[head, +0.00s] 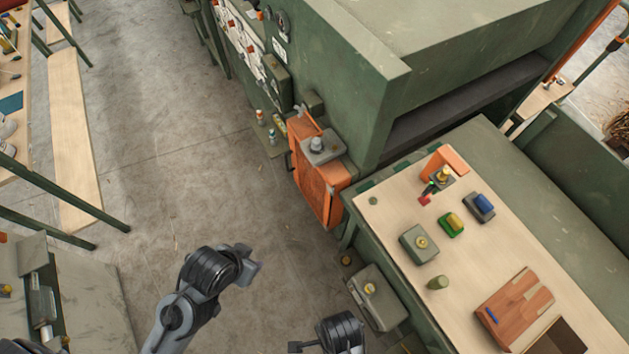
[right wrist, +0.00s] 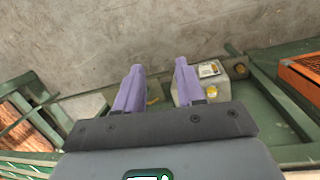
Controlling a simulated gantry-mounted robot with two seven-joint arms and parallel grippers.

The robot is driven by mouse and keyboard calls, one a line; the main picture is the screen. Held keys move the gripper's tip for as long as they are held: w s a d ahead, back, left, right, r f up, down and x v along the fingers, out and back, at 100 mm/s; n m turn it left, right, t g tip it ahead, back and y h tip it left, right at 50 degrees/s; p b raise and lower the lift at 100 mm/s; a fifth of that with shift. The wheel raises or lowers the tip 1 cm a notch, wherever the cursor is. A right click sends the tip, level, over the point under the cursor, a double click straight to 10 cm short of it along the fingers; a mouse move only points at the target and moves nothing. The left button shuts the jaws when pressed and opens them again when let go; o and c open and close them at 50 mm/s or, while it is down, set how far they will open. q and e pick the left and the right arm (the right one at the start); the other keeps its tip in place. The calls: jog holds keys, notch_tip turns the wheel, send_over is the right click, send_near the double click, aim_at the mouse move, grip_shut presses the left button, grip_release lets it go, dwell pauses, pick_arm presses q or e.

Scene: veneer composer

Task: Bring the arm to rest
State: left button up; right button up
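My left arm comes up from the bottom of the head view, with its left gripper (head: 248,266) over bare floor. It is seen from above and I cannot tell whether it is open or shut. My right arm (head: 340,331) shows only in part at the bottom edge of the head view. In the right wrist view my right gripper (right wrist: 159,66) has two purple fingers standing apart with nothing between them. A grey-green box with a yellow knob (right wrist: 205,86) lies beyond the right-hand finger.
A green machine (head: 360,60) stands at the back, with an orange cabinet (head: 318,185). A worktable (head: 400,195) at right carries small boxes and wooden pieces (head: 515,308). A box with a yellow knob (head: 378,300) sits beside it. The grey floor (head: 170,150) at centre left is clear.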

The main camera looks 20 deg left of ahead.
jog(key=w+d+r+n+t, duration=0.3)
jog(key=w+d+r+n, duration=0.2)
jog(key=d, duration=0.4)
jog(key=w+d+r+n+t, duration=0.3)
jog(key=w+d+r+n, duration=0.3)
jog(key=d, duration=0.4)
jog(key=shift+r+n, duration=0.4)
